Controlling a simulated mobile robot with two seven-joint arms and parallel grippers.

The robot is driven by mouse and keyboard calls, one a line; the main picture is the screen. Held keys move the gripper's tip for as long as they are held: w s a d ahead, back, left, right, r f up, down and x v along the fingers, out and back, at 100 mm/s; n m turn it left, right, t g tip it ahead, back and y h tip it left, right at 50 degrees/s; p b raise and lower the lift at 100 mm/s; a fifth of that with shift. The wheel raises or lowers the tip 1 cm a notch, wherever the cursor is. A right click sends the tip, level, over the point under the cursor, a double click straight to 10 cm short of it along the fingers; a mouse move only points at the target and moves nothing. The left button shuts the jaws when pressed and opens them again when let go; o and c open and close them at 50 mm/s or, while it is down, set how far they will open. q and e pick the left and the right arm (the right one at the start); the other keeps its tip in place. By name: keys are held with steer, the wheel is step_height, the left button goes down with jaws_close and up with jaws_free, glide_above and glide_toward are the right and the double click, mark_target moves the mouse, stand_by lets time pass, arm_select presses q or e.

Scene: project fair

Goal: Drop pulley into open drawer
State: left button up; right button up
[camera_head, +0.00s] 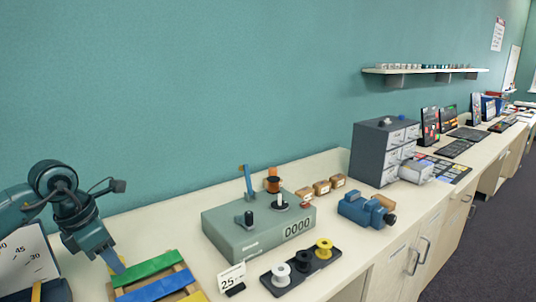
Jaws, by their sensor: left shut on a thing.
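My left gripper (106,259) is at the lower left, pointing down beside a rack of coloured slats (150,266). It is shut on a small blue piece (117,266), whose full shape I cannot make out. I cannot tell any object for certain as the pulley. A dark grey cabinet (368,152) with pale drawers stands on the bench at the right. One low drawer (416,172) sticks out, open, far to the right of my left gripper. Its inside is too small to read. My right gripper is not in view.
A green-grey counter box (235,238) stands mid-bench, between my left gripper and the cabinet. Spools on a dark tray (318,267), a number card (232,276) and a blue motor-like device (362,210) lie nearby. A wall shelf (425,70) is above the right side.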

arm_select(q)
steer(key=s+d+m+g, duration=0.1)
steer(key=d+m, duration=0.1)
steer(key=m, duration=0.2)
steer(key=s+d+f+m+g, duration=0.1)
steer(key=d+m, duration=0.1)
steer(key=m, duration=0.2)
steer(key=s+d+f+m+g+h+p, duration=0.1)
steer(key=d+m, duration=0.1)
steer(key=m, duration=0.2)
steer(key=shift+s+d+f, duration=0.1)
steer(key=shift+d+f, duration=0.05)
steer(key=shift+d, duration=0.25)
steer(key=s+d+f+m+g+y, duration=0.1)
steer(key=s+d+m, duration=0.2)
steer(key=m, duration=0.5)
steer(key=s+d+f+m+g+y+p, duration=0.1)
steer(key=s+d+m+y, duration=0.1)
steer(key=m, duration=0.5)
steer(key=shift+s+d+f+m+g, duration=0.35)
steer(key=shift+s+d, duration=0.4)
steer(key=shift+d, duration=0.25)
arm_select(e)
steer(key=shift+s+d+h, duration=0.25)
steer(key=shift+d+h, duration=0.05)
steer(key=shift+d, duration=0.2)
arm_select(q)
steer(key=shift+r, duration=0.1)
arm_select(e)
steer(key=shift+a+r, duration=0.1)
